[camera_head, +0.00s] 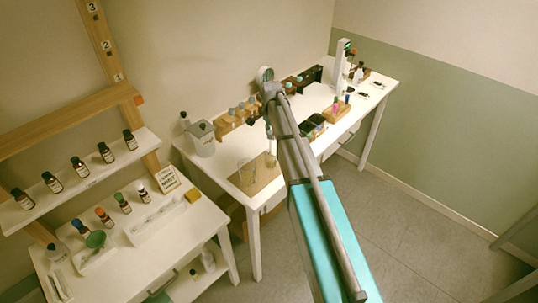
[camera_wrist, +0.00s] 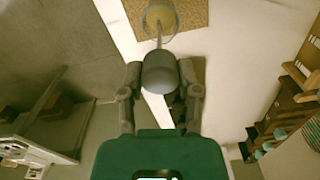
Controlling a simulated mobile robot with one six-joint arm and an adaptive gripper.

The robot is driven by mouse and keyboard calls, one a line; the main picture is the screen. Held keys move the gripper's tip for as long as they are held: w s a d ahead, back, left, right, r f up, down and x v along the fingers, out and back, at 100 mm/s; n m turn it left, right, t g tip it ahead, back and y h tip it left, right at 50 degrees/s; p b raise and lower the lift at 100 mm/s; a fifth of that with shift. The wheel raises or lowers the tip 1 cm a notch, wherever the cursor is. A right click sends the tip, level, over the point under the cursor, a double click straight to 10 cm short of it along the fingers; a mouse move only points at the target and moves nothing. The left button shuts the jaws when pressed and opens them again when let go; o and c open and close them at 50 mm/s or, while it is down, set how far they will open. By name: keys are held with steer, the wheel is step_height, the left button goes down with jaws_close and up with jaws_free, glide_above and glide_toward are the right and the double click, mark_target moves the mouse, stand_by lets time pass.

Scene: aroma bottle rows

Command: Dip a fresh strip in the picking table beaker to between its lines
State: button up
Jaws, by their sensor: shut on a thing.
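My gripper (camera_wrist: 160,82) is shut on a grey rounded piece (camera_wrist: 159,68) in the wrist view. A thin stem runs from this piece toward a pale yellow round thing (camera_wrist: 160,17) with a clear, glass-like outline. I cannot tell whether the stem's tip is inside or above it. A small glassy thing (camera_head: 271,160) shows at the mat's right, below my gripper. My arm hides most of the gripper there. I cannot make out a strip.
The long white table (camera_head: 228,165) holds a grey canister (camera_head: 202,138), a wooden rack (camera_head: 238,118) with several bottles, and dark trays (camera_head: 313,127). A lower white bench (camera_head: 130,262) with bottles stands at the left. Open floor (camera_head: 410,215) lies at the right.

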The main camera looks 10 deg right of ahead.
steer(key=shift+f+b, duration=1.75)
stand_by(2.2)
steer(key=shift+r, duration=0.1)
stand_by(0.8)
steer(key=shift+r+p, duration=3.2)
steer(key=shift+p, duration=0.15)
